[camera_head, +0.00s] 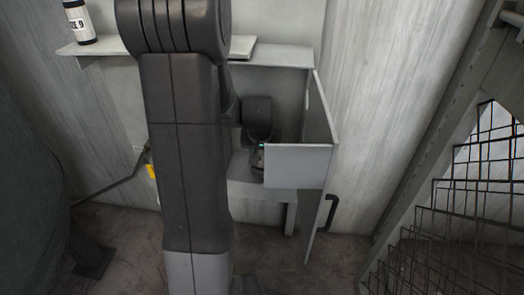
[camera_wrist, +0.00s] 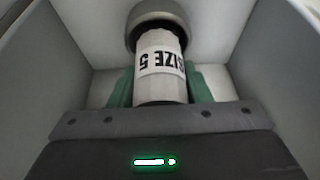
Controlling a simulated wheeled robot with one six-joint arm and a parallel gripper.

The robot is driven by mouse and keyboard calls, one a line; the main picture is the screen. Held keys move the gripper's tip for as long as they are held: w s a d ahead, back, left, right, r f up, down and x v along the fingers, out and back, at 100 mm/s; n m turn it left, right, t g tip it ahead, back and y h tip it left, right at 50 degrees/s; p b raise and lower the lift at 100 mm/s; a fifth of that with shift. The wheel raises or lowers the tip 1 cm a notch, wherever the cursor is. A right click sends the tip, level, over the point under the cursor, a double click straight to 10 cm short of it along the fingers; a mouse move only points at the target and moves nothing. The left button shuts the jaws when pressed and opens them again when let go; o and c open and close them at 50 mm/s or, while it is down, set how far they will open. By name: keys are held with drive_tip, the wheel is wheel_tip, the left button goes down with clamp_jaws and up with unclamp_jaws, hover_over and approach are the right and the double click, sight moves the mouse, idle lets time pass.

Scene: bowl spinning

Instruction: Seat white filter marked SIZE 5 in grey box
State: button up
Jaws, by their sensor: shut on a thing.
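The white filter (camera_wrist: 163,85) marked SIZE 5 shows in the wrist view, its label upside down. My gripper (camera_wrist: 160,92) is shut on it, with green fingers on both sides. The far end of the filter is at a round grey socket (camera_wrist: 152,12) on the back wall; I cannot tell how far in it sits. The grey box (camera_head: 298,160) stands open in the head view, and its pale inner walls (camera_wrist: 270,45) surround my gripper in the wrist view. My arm hides much of the box in the head view, and the filter is hidden there.
Another white cylinder (camera_head: 79,22) with a black top and a label ending in 9 stands on a shelf (camera_head: 95,48) at upper left. The box's open door (camera_head: 318,115) is on the right. A metal mesh (camera_head: 460,215) stands far right.

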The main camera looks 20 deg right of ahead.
drive_tip(key=shift+f+b, duration=0.35)
drive_tip(key=shift+f, duration=0.1)
drive_tip(key=o, duration=1.1)
drive_tip(key=p+v, duration=0.4)
drive_tip(key=v, duration=1)
drive_tip(key=shift+f, duration=0.15)
